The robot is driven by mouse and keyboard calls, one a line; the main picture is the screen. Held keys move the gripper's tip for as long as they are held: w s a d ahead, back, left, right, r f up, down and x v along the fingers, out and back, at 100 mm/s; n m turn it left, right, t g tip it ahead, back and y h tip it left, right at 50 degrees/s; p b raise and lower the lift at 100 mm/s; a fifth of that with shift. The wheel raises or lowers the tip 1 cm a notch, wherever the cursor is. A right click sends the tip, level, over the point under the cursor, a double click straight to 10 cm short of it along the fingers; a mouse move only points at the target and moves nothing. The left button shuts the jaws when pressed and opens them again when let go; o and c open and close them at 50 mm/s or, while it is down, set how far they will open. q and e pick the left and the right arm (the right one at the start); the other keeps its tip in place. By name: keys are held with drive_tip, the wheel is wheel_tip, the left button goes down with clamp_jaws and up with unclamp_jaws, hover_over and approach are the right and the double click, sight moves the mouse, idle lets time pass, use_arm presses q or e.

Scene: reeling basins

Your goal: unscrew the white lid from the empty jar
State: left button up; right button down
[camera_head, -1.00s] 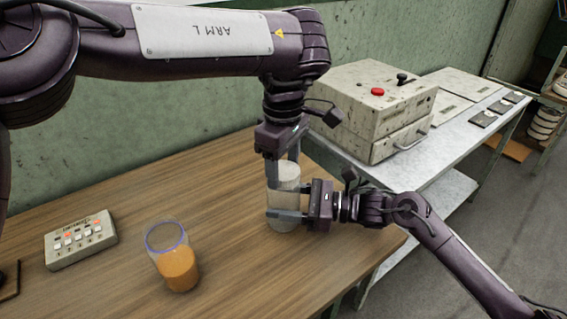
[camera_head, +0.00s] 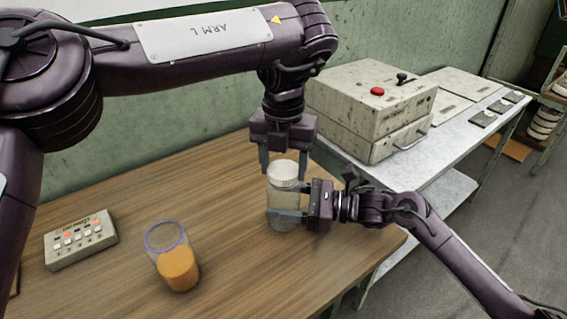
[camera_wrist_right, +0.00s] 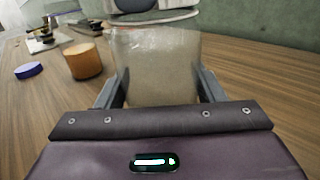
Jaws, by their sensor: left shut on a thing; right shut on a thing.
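The empty jar (camera_head: 282,200) stands upright at the right end of the wooden table, clear and dull grey. Its white lid (camera_head: 285,169) sits on top. My left gripper (camera_head: 284,174) points straight down from above, one finger on each side of the lid, shut on it. My right gripper (camera_head: 283,208) comes in level from the right and is shut on the jar's body below the lid. In the right wrist view the jar (camera_wrist_right: 157,68) fills the space between the fingers, and the lid's edge (camera_wrist_right: 158,18) shows at the top.
A clear jar with orange contents (camera_head: 178,267) stands to the left. A button box (camera_head: 80,240) lies farther left. A grey machine (camera_head: 368,105) stands on the metal bench at the right.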

use_arm(q)
drive_tip(key=n, duration=0.4)
drive_tip(key=shift+n, duration=0.3)
use_arm(e)
drive_tip(key=shift+s, duration=0.1)
use_arm(q)
drive_tip(key=n, duration=0.8)
drive_tip(key=shift+r+n, duration=0.1)
drive_tip(key=shift+n, duration=0.2)
drive_tip(key=n, duration=0.8)
drive_tip(key=shift+n, duration=0.3)
drive_tip(key=n, duration=1.1)
drive_tip(key=shift+r, duration=0.2)
